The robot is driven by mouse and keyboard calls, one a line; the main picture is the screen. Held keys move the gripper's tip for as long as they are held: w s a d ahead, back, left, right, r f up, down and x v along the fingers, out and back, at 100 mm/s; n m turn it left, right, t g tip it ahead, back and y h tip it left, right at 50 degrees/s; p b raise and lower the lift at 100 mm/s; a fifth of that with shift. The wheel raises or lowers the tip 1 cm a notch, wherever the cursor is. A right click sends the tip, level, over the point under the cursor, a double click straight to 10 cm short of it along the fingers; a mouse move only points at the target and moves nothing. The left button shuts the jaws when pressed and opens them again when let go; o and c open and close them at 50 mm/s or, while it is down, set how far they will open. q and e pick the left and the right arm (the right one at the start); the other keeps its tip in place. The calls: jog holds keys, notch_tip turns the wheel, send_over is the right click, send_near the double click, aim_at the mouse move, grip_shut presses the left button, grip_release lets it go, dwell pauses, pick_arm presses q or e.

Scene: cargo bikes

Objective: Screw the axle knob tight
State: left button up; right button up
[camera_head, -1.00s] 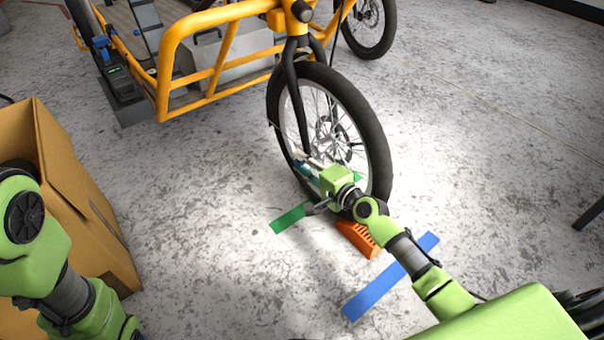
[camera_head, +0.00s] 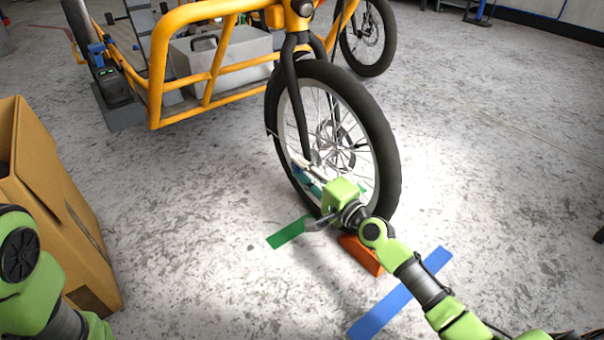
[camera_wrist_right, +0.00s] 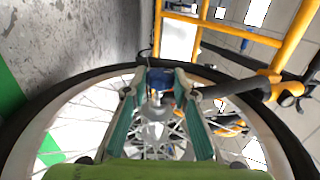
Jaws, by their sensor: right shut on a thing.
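The front wheel (camera_head: 386,135) of the yellow cargo bike stands upright, with its black fork (camera_head: 297,112) running down to the hub. My right gripper (camera_head: 305,172) is at the fork's lower end beside the wheel. In the right wrist view its two teal fingers (camera_wrist_right: 160,76) are closed around a small blue knob (camera_wrist_right: 158,88) at the axle, with grey metal close by. In the head view the knob is mostly hidden by the gripper. How far the knob is screwed in cannot be seen. My left arm shows at the left edge, but its gripper is out of view.
An orange wedge (camera_head: 361,254) lies by the tyre's foot. Green tape (camera_head: 288,233) and blue tape (camera_head: 385,307) mark the floor. A cardboard box (camera_head: 72,225) stands at the left. The yellow frame (camera_head: 156,75) rises behind. The floor at the right is clear.

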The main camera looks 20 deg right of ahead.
jog(key=shift+a+f, duration=0.1)
jog(key=o, duration=1.1)
jog(key=v, duration=1.2)
